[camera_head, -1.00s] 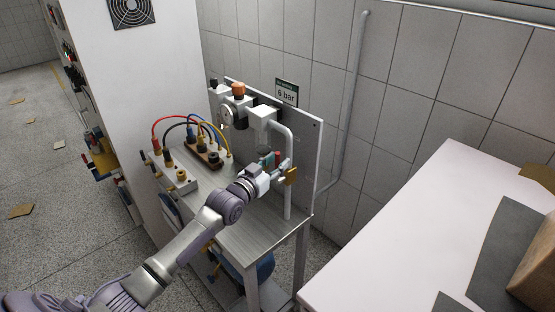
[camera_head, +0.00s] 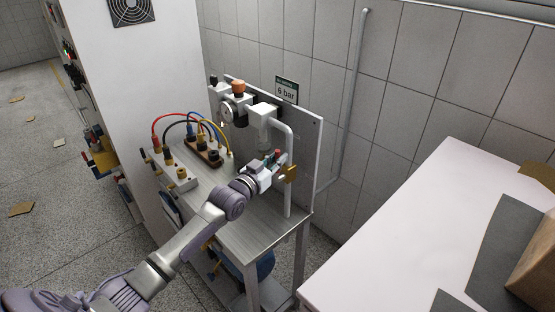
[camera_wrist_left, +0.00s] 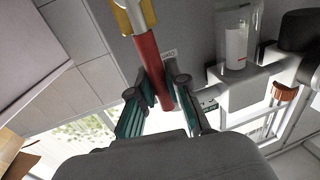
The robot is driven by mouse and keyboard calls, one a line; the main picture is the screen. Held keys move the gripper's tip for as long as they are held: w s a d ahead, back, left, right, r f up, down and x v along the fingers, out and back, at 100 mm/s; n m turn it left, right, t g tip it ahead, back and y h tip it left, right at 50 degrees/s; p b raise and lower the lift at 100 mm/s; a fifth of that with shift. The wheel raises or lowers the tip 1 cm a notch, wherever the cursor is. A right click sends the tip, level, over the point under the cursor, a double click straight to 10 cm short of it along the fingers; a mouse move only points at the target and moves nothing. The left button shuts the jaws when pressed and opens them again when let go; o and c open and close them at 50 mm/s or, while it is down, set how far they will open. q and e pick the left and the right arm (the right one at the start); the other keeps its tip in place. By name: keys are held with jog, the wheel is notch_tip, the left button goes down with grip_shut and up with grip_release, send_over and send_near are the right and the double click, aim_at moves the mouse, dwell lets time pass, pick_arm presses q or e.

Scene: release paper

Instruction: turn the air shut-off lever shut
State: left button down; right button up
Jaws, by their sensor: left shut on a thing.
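The air shut-off lever has a red handle (camera_wrist_left: 152,68), and in the left wrist view it runs from a brass-yellow valve part (camera_wrist_left: 135,14) down between my fingers. In the head view the brass valve part (camera_head: 290,173) sits on the white pipe by the upright panel. My left gripper (camera_head: 278,158) is at the valve, shut on the red handle. Its teal-padded fingers lie on either side of the handle in the left wrist view (camera_wrist_left: 160,98). The gripper hides much of the lever in the head view. My right gripper is not in view.
A gauge (camera_head: 227,111), white fittings and a 6 bar sign (camera_head: 286,90) are above and behind the valve. Hoses and sockets (camera_head: 207,150) stand left on the metal bench (camera_head: 240,215). A white table (camera_head: 400,240) with a cardboard box (camera_head: 533,265) is at right.

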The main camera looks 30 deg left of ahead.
pick_arm(q)
jog(key=s+d+f+m+h+b, duration=0.1)
jog(key=d+f+m+h+b, duration=0.1)
jog(key=m+b, duration=0.4)
jog(key=s+d+f+m+t+h+b, duration=0.1)
jog(key=d+f+m+b, duration=0.4)
jog(key=m, duration=0.9)
jog(key=shift+s+f+h+b, duration=0.25)
jog(key=shift+f+h+b, duration=0.2)
jog(key=shift+b, duration=0.25)
jog(key=shift+m, duration=0.3)
jog(key=c, duration=1.1)
grip_release()
jog(key=shift+c, duration=0.2)
jog(key=shift+s, duration=0.1)
